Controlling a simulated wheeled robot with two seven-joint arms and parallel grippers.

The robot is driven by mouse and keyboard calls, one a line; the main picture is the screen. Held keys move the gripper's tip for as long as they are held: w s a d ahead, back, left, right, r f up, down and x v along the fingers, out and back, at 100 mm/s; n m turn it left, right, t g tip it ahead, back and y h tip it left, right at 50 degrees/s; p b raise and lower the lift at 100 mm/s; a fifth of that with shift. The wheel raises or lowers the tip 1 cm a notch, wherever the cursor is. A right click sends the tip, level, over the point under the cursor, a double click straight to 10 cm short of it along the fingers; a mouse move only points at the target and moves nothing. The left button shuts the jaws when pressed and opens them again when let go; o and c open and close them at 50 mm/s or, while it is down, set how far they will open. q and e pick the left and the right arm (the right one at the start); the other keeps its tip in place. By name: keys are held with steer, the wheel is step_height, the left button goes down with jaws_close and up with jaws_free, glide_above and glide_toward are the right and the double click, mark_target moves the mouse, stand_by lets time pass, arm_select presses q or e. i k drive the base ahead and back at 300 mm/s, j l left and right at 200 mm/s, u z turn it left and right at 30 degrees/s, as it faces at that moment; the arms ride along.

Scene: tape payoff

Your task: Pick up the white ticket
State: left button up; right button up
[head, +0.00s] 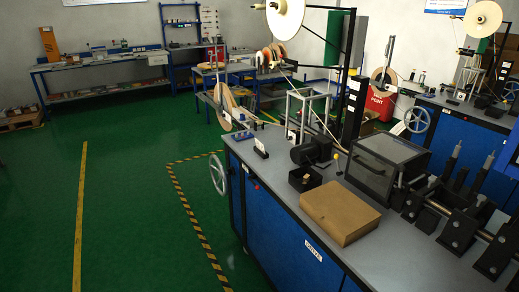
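I cannot clearly make out a white ticket in the head view. A small pale tilted piece (400,128) shows beside the far blue handwheel, but it is too small to tell what it is. A white label reading "DRIVE" (314,250) is on the blue front of the near bench. Neither of my grippers is in view.
The near bench (283,215) carries a brown box (340,212), a small black open box (305,179), a clear-lidded case (385,165) and black roller fixtures at right. A handwheel (218,174) sticks out at its left end. Green floor (130,190) at left is clear.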

mark_target(260, 145)
steer(key=i+j+z, duration=0.1)
steer(key=z, duration=0.25)
steer(key=i+j+z, duration=0.1)
steer(key=z, duration=0.25)
steer(key=i+j+z, duration=0.15)
steer(key=j, duration=0.2)
steer(key=i+j+z, duration=0.1)
steer(key=j, duration=0.3)
steer(key=i+j+z, duration=0.15)
steer(key=j, duration=0.25)
steer(key=i+j+z, duration=0.15)
steer(key=j, duration=0.25)
steer(key=i+j+z, duration=0.15)
steer(key=j, duration=0.3)
steer(key=i, duration=0.05)
